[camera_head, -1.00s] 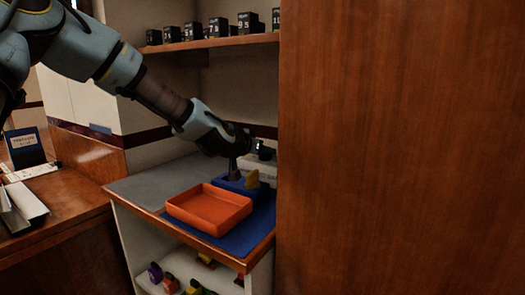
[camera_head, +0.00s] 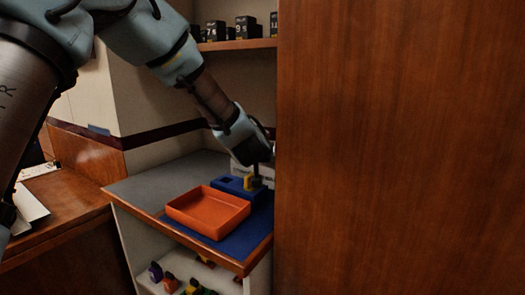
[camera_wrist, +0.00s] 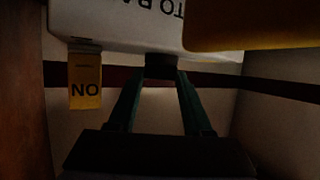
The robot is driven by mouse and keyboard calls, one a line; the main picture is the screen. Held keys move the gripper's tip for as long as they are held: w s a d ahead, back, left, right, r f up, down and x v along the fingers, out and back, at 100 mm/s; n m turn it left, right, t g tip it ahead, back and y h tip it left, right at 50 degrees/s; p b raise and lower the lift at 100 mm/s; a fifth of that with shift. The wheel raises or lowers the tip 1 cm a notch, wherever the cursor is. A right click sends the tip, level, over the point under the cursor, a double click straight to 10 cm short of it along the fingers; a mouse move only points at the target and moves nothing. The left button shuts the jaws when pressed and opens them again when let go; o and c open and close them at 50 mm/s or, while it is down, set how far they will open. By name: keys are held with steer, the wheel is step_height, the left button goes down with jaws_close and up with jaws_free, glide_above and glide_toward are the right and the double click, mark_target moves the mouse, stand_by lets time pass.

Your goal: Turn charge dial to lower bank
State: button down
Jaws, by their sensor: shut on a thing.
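A white box (camera_head: 266,172) with black lettering stands at the back right of the counter, mostly hidden by my gripper and the brown panel. In the wrist view the white box (camera_wrist: 125,28) fills the top, its lettering cut off. My gripper (camera_head: 257,180) reaches down to the box front. In the wrist view my gripper (camera_wrist: 160,76) has its two green fingers closing in on a small dark knob, the charge dial (camera_wrist: 160,62), at the box's edge. The dial's pointing direction is hidden.
An orange tray (camera_head: 208,226) and a blue block (camera_head: 230,188) with a yellow piece (camera_head: 248,182) sit in front on a blue mat (camera_head: 236,246). A yellow tag (camera_wrist: 85,90) hangs left in the wrist view. A tall brown panel (camera_head: 400,150) closes off the right.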

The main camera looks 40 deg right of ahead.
steer(key=shift+f, duration=0.1)
steer(key=shift+c, duration=1.6)
jaws_free()
steer(key=b+v, duration=0.1)
steer(key=v, duration=1)
steer(key=shift+w, duration=0.1)
steer(key=shift+c, duration=0.2)
